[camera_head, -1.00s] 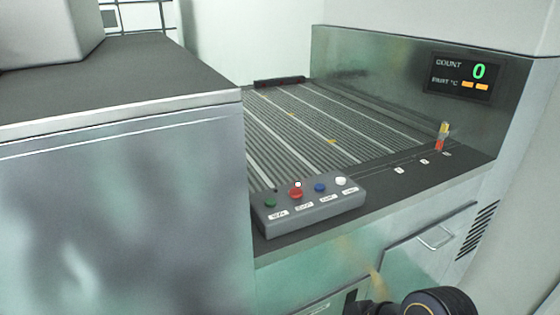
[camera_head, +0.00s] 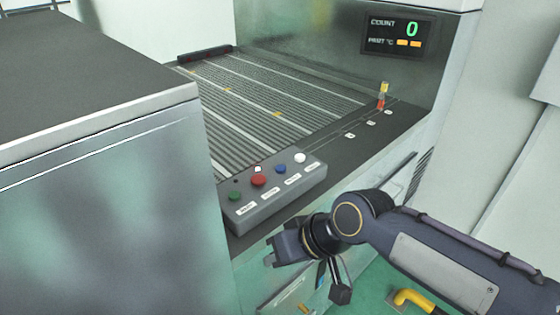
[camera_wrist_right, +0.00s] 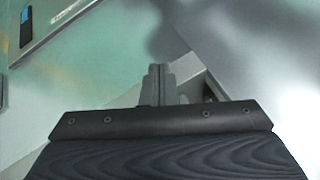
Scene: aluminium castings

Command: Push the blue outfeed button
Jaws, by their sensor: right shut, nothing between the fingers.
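The blue button (camera_head: 281,169) sits on a grey control box (camera_head: 262,207), between a red button (camera_head: 258,180) and a white button (camera_head: 300,158); a green button (camera_head: 235,196) is at the left end. The box rests on the front ledge of the conveyor. My right gripper (camera_head: 273,252) is in front of and below the box, apart from it. In the right wrist view its fingers (camera_wrist_right: 158,72) are together with nothing between them. The blue button does not show in the wrist view. My left gripper is not in view.
A ribbed conveyor bed (camera_head: 270,100) lies behind the box. A large metal cabinet (camera_head: 100,215) stands close on the left. A count display (camera_head: 394,36) reads 0 on the back panel. A small red and yellow stack light (camera_head: 382,95) stands on the ledge at right.

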